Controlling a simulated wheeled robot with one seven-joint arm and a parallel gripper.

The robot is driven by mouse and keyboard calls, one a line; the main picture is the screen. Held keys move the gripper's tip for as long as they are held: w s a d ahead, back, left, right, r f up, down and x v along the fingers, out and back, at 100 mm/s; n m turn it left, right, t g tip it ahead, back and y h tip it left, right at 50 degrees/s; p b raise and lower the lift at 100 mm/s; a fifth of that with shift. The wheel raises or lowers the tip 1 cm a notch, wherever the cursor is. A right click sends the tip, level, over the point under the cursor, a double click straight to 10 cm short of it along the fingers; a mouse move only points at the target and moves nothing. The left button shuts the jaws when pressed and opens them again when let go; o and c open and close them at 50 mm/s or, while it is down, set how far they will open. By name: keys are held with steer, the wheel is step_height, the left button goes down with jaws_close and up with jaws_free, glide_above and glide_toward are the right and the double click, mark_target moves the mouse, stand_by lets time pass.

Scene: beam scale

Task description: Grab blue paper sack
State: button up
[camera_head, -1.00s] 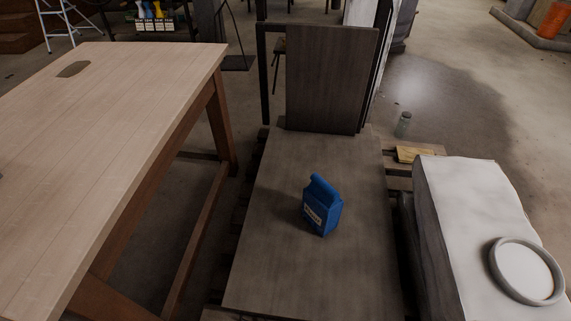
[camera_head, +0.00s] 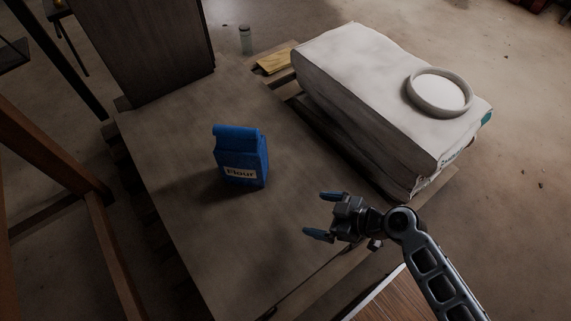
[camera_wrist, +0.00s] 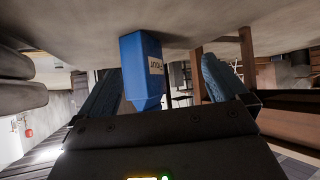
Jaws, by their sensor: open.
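The blue paper sack (camera_head: 240,152) stands upright on a flat grey-brown board, with a folded top and a white label reading "Flour". My gripper (camera_head: 326,215) is open and empty, to the right of the sack and nearer the camera, with its fingers pointing left. A gap separates them in the head view. In the wrist view the sack (camera_wrist: 141,70) appears upside down ahead, between the open fingers (camera_wrist: 160,85), and clear of them as far as I can tell.
The board (camera_head: 185,210) lies on a pallet. A large white bag (camera_head: 350,60) with a grey ring (camera_head: 412,98) on it lies right of the board. A dark upright panel (camera_head: 150,45) stands behind. Wooden table legs (camera_head: 100,230) are at left. The board around the sack is bare.

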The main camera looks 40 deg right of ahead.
steer(key=w+d+f+n+t+y+b, duration=0.15)
steer(key=w+n+y+b, duration=0.3)
steer(key=w, duration=0.75)
steer(key=n+t+y+b, duration=0.2)
steer(key=n+y+b, duration=0.1)
steer(key=y, duration=0.1)
glide_toward(247, 147)
steer(key=w+a, duration=0.1)
steer(key=w+a+f, duration=0.1)
steer(key=w, duration=0.1)
steer(key=w+a, duration=0.1)
steer(key=shift+w+f, duration=0.2)
steer(key=shift+w, duration=0.1)
steer(key=shift+f+b+x, duration=0.2)
steer(key=shift+b+x, duration=0.4)
steer(key=shift+x, duration=2)
steer(key=shift+w+d, duration=0.1)
steer(key=shift+c, duration=0.4)
